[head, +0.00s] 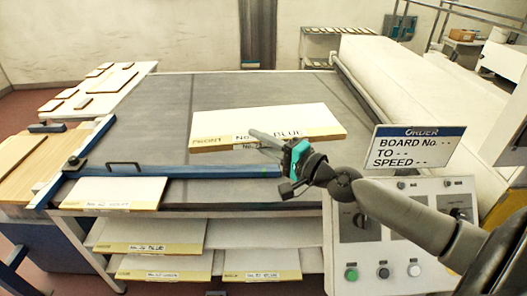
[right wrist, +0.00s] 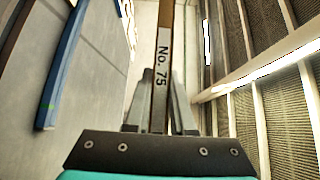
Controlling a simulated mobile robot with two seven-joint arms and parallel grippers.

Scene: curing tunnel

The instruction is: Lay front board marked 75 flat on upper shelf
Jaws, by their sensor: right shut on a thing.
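The board marked 75 (head: 275,117) is white with a yellow front edge in the head view. In the right wrist view its narrow edge (right wrist: 162,65) shows the label "No. 75" between my fingers. My right gripper (head: 270,141) is shut on this front edge and holds the board roughly level over the grey table; whether it touches the surface I cannot tell. The upper shelf (head: 265,233) is under the table's front, with a yellow-edged board (head: 150,234) at its left and bare white surface to the right. My left gripper is not in view.
A blue bar (head: 190,171) with a black handle crosses the front of the table (head: 200,110). Another board (head: 115,193) lies at its front left corner. The lower shelf holds two boards. A control panel (head: 385,240) with an order sign (head: 417,147) stands right.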

